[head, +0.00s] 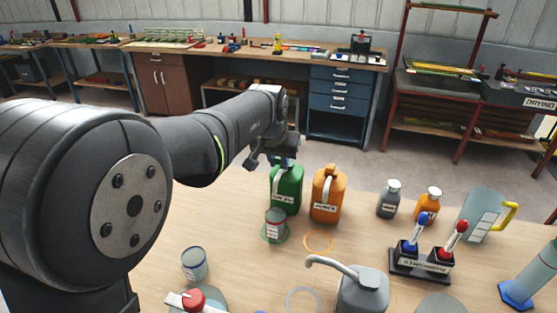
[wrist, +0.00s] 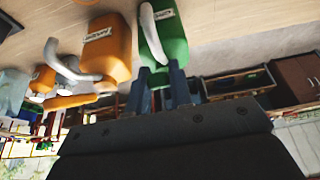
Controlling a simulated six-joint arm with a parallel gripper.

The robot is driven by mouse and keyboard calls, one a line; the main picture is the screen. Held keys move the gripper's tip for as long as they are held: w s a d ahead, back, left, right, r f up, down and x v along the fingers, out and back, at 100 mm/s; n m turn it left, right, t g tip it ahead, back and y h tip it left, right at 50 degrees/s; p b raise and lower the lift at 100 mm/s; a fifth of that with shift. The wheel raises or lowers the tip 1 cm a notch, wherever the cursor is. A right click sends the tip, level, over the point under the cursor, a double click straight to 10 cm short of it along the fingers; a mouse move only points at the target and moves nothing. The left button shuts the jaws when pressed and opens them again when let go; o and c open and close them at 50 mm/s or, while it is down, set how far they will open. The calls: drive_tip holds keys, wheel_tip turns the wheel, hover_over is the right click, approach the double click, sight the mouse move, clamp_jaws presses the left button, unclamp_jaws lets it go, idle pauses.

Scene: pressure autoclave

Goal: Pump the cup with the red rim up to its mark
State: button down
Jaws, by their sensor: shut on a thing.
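A small grey cup (head: 275,226) with a reddish rim stands at a green ring on the table. A second cup (head: 194,265) with a bluish rim stands nearer, at the left. A green jug (head: 287,190) with a pale handle stands just behind the reddish-rimmed cup; it also shows in the wrist view (wrist: 168,38). My gripper (head: 284,161) is at the top of the green jug. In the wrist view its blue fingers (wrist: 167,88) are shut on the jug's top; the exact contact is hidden. I cannot tell whether the jug is off the table.
An orange jug (head: 328,196) stands close right of the green one. A grey jug (head: 362,290) with a curved spout is in front. Small bottles (head: 389,199), a block with blue and red levers (head: 422,264) and a yellow-handled pitcher (head: 486,215) fill the right. A red knob (head: 193,298) is front left.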

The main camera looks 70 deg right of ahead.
drive_tip(key=shift+a, duration=0.1)
drive_tip(key=shift+a+f+h, duration=0.25)
drive_tip(key=shift+f+h, duration=0.3)
drive_tip(key=shift+h, duration=0.15)
drive_tip(key=c, duration=1.3)
unclamp_jaws()
drive_tip(key=shift+r, duration=0.15)
drive_tip(key=v, duration=1.7)
drive_tip(key=shift+a, duration=0.15)
